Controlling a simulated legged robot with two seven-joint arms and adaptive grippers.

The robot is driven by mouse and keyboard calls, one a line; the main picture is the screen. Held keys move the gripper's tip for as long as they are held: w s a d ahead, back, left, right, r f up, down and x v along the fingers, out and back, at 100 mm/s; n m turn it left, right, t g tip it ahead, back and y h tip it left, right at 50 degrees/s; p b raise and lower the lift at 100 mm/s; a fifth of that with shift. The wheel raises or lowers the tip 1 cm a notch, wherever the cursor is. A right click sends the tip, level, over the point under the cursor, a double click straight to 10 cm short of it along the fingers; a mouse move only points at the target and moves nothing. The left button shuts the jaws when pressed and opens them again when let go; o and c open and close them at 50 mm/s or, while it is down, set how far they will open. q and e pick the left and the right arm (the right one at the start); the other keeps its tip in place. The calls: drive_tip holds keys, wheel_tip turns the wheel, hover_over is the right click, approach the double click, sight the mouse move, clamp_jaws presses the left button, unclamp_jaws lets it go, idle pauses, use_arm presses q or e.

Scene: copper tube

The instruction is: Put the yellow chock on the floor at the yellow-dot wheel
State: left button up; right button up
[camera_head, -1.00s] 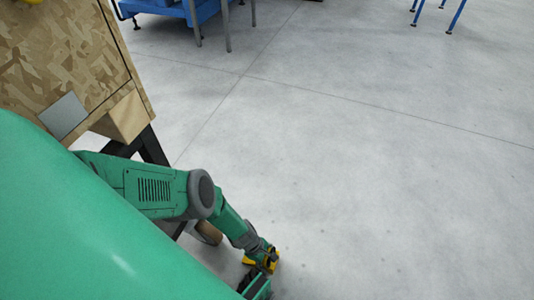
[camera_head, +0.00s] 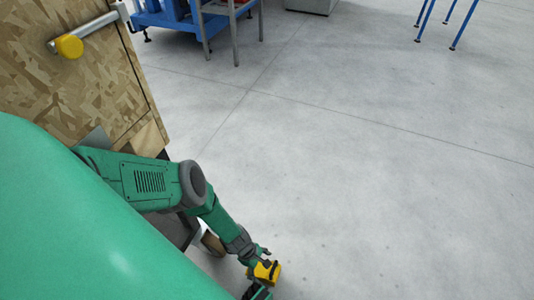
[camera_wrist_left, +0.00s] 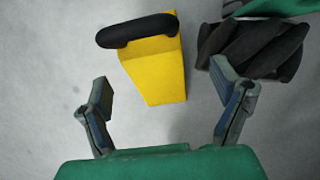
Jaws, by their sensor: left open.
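The yellow chock (camera_head: 267,271) with a black handle shows low in the head view, and also in the left wrist view (camera_wrist_left: 157,75). It appears to rest on the grey floor. My left gripper (camera_head: 259,257) is right beside it in the head view. In the left wrist view its two fingers (camera_wrist_left: 165,92) are spread wide, with the chock ahead between them and visible gaps to both sides. A brown wheel (camera_head: 212,243) shows partly under the wooden crate, left of the chock; no yellow dot is visible on it. My right gripper is not seen.
A blue machine frame (camera_head: 165,22) and blue legs (camera_head: 462,25) are at the back. A dark ridged part (camera_wrist_left: 250,48) is near the chock. Floor to the right is clear.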

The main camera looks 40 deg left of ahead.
sight(258, 269)
use_arm(q)
drive_tip(key=shift+w+p+v, duration=0.1)
drive_tip(key=shift+p+v, duration=0.45)
drive_tip(key=shift+v, duration=0.6)
drive_tip(key=shift+w+p+v, duration=0.15)
drive_tip(key=shift+p+v, duration=0.35)
drive_tip(key=shift+v, duration=0.6)
